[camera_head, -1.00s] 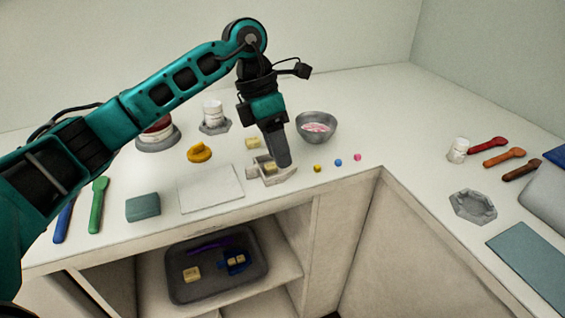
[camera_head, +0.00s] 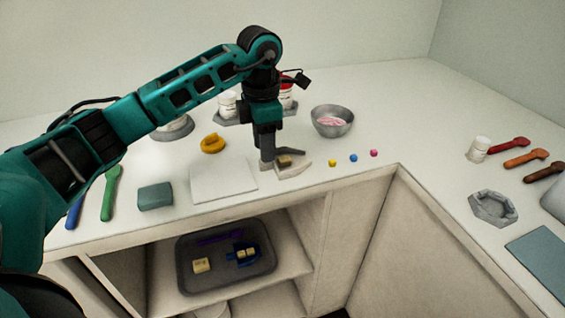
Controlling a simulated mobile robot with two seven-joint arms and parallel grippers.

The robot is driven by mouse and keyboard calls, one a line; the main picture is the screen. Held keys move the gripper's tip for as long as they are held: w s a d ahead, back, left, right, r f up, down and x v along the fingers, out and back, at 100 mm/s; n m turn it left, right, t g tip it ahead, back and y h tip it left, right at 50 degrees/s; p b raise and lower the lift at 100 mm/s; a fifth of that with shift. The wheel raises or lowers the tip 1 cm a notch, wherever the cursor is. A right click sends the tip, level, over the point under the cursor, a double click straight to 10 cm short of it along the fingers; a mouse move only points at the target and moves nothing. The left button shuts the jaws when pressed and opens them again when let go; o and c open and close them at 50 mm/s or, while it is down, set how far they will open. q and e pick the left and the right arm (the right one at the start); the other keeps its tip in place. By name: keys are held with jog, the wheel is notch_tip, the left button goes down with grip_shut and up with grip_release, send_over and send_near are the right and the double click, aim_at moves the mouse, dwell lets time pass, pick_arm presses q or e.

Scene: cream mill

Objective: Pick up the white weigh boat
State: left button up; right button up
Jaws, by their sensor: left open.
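The white weigh boat (camera_head: 297,167) is a small pale tray on the counter near its front edge, with a yellowish block (camera_head: 284,160) in it. My left gripper (camera_head: 277,160) points down right at the boat. One finger is at its left end, and a darker finger shows behind the block. The jaws are open, and I cannot tell whether they touch the boat. The gripper hides part of the boat's left and back. My right gripper is not in view.
A grey bowl (camera_head: 332,121) stands behind right of the boat. Small yellow (camera_head: 332,163), blue (camera_head: 353,158) and pink (camera_head: 374,153) balls lie to its right. A white sheet (camera_head: 223,180) lies left. Jars stand behind. A dark tray (camera_head: 226,262) is on the shelf below.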

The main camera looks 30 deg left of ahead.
pick_arm(q)
notch_tip(320, 180, down, 4)
jog(key=shift+r, duration=0.15)
grip_shut()
dwell(0.3)
